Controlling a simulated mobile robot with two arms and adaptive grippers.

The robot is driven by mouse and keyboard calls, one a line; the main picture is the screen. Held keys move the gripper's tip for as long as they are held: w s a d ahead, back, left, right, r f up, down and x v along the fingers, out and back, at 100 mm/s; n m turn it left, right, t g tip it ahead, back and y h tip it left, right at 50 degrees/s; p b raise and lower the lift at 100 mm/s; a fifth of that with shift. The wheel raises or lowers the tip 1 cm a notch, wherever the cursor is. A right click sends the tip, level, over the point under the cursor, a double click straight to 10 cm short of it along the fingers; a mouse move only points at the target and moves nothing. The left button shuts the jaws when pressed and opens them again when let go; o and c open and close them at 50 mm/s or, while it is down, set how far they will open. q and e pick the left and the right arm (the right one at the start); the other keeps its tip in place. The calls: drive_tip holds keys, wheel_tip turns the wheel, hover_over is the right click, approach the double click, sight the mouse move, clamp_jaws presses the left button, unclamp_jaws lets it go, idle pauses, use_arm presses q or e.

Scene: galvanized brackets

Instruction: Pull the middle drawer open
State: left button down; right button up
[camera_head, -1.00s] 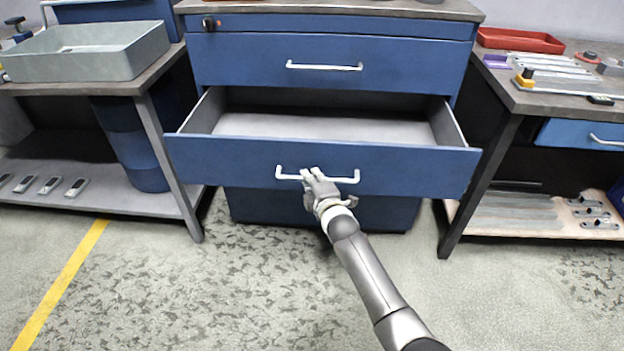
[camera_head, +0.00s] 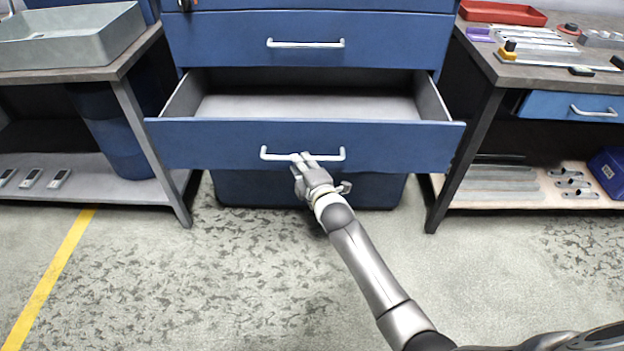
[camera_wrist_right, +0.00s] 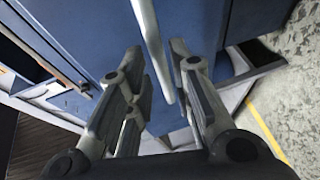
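The middle drawer (camera_head: 220,146) of the blue cabinet is pulled well out, with its grey, empty inside showing. Its pale bar handle (camera_head: 330,156) is on the front panel. My right gripper (camera_head: 303,160) is at the middle of this handle. In the right wrist view the two fingers (camera_wrist_right: 154,52) are spread apart, with the handle (camera_wrist_right: 152,40) passing between them and a gap visible on either side. My left gripper is not in view.
The upper drawer (camera_head: 220,41) is shut. A bench with a grey tray (camera_head: 70,46) stands at left, and one with a red tray (camera_head: 503,12) at right. The floor (camera_head: 250,270) in front of the cabinet is clear.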

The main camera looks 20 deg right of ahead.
drive_tip(key=a+v, duration=0.1)
drive_tip(key=v, duration=0.7)
drive_tip(key=shift+s+d, duration=0.15)
drive_tip(key=shift+d, duration=0.3)
